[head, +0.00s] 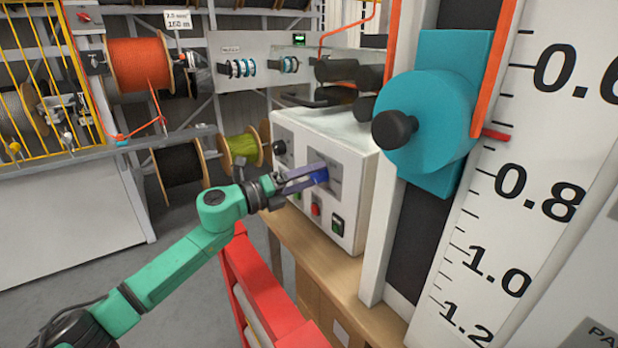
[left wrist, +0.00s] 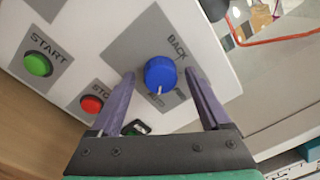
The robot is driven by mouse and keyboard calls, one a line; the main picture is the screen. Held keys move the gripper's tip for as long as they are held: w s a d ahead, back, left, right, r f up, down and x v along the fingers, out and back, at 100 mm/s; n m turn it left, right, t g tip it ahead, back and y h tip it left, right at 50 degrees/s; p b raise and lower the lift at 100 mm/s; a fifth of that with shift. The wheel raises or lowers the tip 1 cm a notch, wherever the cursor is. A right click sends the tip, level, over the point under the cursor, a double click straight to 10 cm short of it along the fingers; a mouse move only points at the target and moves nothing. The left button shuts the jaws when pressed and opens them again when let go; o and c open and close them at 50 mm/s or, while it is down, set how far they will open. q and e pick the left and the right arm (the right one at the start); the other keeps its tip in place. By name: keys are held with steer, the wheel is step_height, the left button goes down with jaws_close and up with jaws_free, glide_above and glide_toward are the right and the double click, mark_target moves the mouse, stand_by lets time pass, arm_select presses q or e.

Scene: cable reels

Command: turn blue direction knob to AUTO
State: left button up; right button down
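The blue direction knob (left wrist: 161,74) is on a grey plate on the front of a white control box (head: 330,150). In the head view the knob (head: 320,177) is partly covered by my left gripper (head: 304,178). In the left wrist view the fingers of this gripper (left wrist: 160,80) are open, one on each side of the knob, with gaps visible. The word BACK stands on the opposite side. My right gripper is not in view.
A green START button (left wrist: 38,64) and a red stop button (left wrist: 91,104) sit beside the knob's plate. A black knob (head: 279,148) is on the box's left side. A large teal block with a black handle (head: 395,130) stands at right. Cable reels hang behind.

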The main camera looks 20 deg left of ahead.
arm_select(q)
steer(key=b+v, duration=0.6)
steer(key=v, duration=0.8)
steer(key=shift+s+a+b, duration=0.2)
steer(key=shift+b, duration=0.1)
